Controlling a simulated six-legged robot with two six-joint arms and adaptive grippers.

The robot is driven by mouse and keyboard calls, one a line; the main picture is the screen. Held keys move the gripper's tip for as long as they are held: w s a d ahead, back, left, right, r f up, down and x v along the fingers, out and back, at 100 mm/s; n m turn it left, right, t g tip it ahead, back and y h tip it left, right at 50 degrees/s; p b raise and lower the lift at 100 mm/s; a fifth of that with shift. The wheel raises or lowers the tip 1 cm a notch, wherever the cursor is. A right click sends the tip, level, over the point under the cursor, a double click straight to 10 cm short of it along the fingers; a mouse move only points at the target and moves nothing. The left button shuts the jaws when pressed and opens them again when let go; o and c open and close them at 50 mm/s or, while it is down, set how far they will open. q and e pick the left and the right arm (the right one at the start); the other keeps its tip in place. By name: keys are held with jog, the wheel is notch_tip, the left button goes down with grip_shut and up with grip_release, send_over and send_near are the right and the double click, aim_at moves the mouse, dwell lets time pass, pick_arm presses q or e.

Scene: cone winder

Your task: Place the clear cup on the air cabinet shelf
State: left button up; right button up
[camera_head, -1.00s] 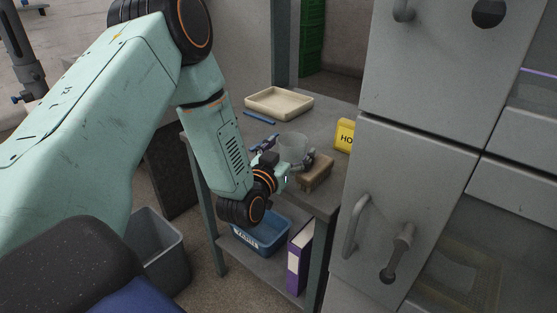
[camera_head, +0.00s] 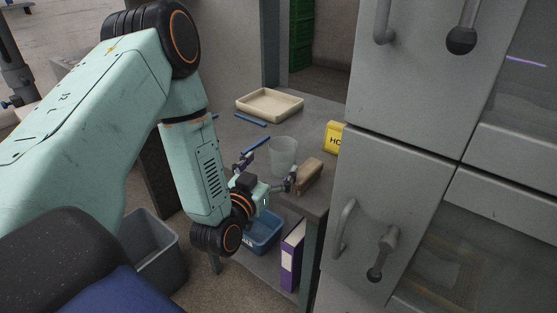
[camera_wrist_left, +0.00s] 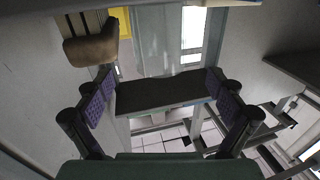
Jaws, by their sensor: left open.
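The clear cup (camera_head: 283,155) stands upright on the grey side table (camera_head: 236,134) in the head view. My left gripper (camera_head: 268,171) is open at the cup's near side, with its fingers spread and nothing held. In the left wrist view its two fingers (camera_wrist_left: 163,100) are wide apart. My right gripper is not in view.
A wooden brush-like block (camera_head: 308,175) lies close right of the cup, with a yellow box (camera_head: 334,136) behind it. A beige tray (camera_head: 270,103) and blue sticks lie farther back. A blue bin (camera_head: 263,232) and purple binder (camera_head: 292,254) sit on the lower shelf.

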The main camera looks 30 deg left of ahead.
aim_at(288, 142)
pick_arm(q)
jog(key=w, duration=0.2)
jog(key=w+b, duration=0.1)
jog(key=w, duration=0.1)
jog(key=w+a, duration=0.1)
jog(key=w, duration=0.2)
jog(key=shift+a, duration=0.1)
jog(key=shift+r, duration=0.1)
jog(key=shift+c, duration=0.8)
jog(key=c, duration=1.2)
notch_tip(288, 142, up, 10)
jog(key=p, duration=0.3)
jog(key=shift+s, duration=0.1)
